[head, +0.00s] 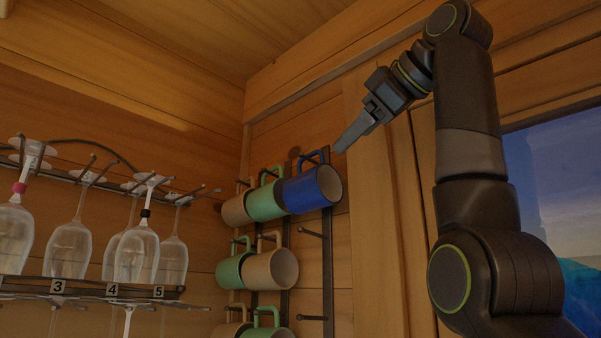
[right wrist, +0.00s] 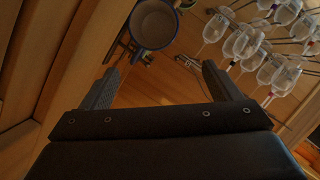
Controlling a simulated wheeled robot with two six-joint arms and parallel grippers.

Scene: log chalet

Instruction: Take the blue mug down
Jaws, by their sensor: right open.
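The blue mug (head: 309,189) hangs by its handle on the top right of a wall rack with dark rails, its mouth facing right and forward. In the right wrist view the blue mug (right wrist: 153,25) shows at the top, its pale inside and blue rim facing the camera. My right gripper (head: 340,148) is just above and right of the mug in the head view, pointing down to the left. In the right wrist view its two fingers (right wrist: 160,78) are wide apart with nothing between them. The mug lies beyond the fingertips. My left gripper is not in view.
Green mugs (head: 266,203) and beige mugs (head: 272,271) hang close left of and below the blue mug. Bare pegs (head: 312,233) stick out under it. Several stemmed glasses (head: 137,253) hang on a rack at the left. A window (head: 560,195) is at the right.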

